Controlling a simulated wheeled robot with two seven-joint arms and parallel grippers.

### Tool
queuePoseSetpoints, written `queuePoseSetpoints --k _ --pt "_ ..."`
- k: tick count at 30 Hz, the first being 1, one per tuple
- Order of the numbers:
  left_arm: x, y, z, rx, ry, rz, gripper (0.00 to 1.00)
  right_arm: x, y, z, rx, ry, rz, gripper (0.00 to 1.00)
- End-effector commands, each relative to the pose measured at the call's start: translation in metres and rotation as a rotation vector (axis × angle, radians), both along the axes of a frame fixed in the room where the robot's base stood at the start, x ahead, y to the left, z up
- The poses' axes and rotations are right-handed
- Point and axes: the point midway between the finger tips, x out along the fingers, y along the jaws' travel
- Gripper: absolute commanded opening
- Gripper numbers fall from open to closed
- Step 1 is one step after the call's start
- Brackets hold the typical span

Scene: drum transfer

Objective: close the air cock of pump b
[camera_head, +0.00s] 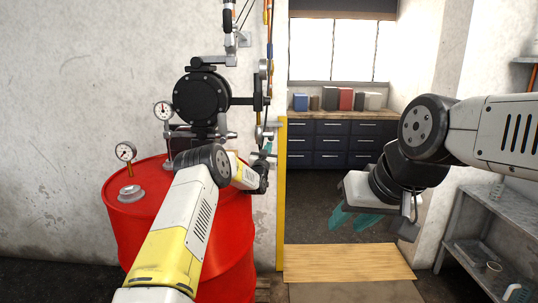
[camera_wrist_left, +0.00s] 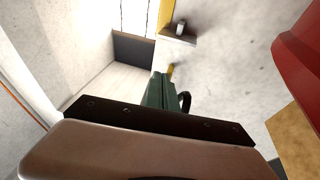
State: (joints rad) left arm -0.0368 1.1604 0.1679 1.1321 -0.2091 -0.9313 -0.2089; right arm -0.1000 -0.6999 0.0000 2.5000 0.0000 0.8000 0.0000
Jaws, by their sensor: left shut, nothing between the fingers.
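A black round-bodied pump (camera_head: 202,96) stands above a red drum (camera_head: 185,215); no label shows whether it is pump b. Air-line fittings (camera_head: 262,100) run down the wall to the pump's right. I cannot pick out the air cock's handle or its position. My left gripper (camera_head: 267,147) is at the lower end of these fittings, shut and empty. In the left wrist view its green fingers (camera_wrist_left: 158,92) are together beside a dark curved piece (camera_wrist_left: 185,101) that I cannot identify.
Two dial gauges stand near the drum, one upper (camera_head: 163,110) and one lower (camera_head: 125,152). A yellow door post (camera_head: 281,195) is close right of my left gripper. A metal shelf (camera_head: 490,235) stands at the right. The doorway floor (camera_head: 325,222) is clear.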

Motion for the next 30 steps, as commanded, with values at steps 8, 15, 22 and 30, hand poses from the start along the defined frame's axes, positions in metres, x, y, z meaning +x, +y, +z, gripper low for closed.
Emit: queuePoseSetpoints --k 8,15,22,30 --pt "0.006 0.000 0.011 0.001 -0.002 0.000 0.00 0.000 0.000 0.000 0.000 0.000 0.000 0.36" --pt "0.008 0.000 0.016 -0.001 -0.002 0.001 0.00 0.000 0.000 0.000 0.000 0.000 0.000 0.36" --pt "0.009 0.000 0.018 -0.001 -0.003 0.001 0.00 0.000 0.000 0.000 0.000 0.000 0.000 0.36" --pt "0.009 0.000 0.018 -0.001 -0.003 0.000 0.00 0.000 0.000 0.000 0.000 0.000 0.000 0.36"
